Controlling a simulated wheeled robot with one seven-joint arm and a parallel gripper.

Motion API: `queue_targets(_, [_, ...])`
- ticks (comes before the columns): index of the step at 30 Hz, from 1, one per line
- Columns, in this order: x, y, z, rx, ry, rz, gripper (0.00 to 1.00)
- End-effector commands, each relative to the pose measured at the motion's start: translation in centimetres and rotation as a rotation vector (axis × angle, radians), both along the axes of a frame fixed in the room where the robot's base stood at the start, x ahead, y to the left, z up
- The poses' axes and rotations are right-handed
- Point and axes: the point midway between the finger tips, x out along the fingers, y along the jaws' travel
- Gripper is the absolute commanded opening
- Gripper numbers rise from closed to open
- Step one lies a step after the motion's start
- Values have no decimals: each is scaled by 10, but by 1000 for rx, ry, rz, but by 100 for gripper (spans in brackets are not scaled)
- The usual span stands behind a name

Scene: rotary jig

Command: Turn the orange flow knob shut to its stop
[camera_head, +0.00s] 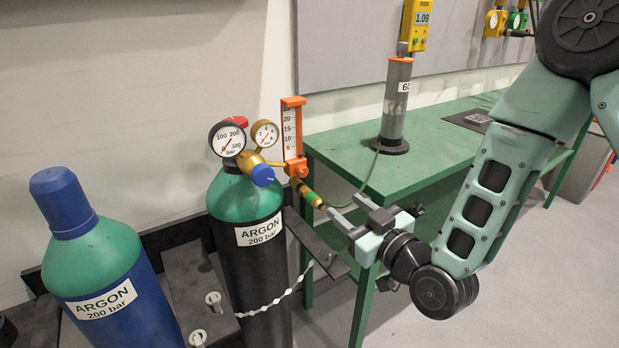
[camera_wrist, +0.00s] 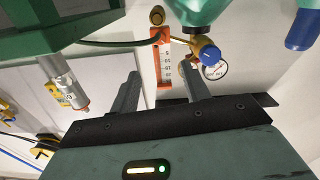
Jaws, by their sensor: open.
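The orange flow knob (camera_head: 299,170) is at the foot of the orange flowmeter (camera_head: 293,130), whose scale tube stands upright beside the two gauges. A brass outlet with a green band (camera_head: 311,197) slopes down from it toward my gripper (camera_head: 346,211). My gripper is open and empty, its fingers pointing left at this outlet, below and right of the knob, with no visible contact on the knob. In the wrist view, the flowmeter (camera_wrist: 163,68) shows upside down beyond and between the spread fingers (camera_wrist: 161,78). The knob's exact turn cannot be told.
A black and green argon cylinder (camera_head: 258,265) carries the regulator with its blue knob (camera_head: 262,175). A blue argon cylinder (camera_head: 110,275) stands left. A green table (camera_head: 440,150) with a grey upright cylinder (camera_head: 396,100) is behind. A thin hose runs from the outlet toward the table.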

Motion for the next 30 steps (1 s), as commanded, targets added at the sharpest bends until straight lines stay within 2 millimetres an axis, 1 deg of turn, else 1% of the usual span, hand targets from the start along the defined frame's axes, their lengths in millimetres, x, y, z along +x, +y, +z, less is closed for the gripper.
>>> queue_targets(1, [8, 6, 2, 2, -1, -1, 47])
queue_targets(12, [73, 49, 2, 4, 0, -2, 47])
queue_targets(18, [103, 70, 1, 2, 0, -2, 47])
queue_targets(24, [120, 81, 0, 2, 2, -1, 47])
queue_targets(30, [124, 84, 0, 1, 2, -1, 47])
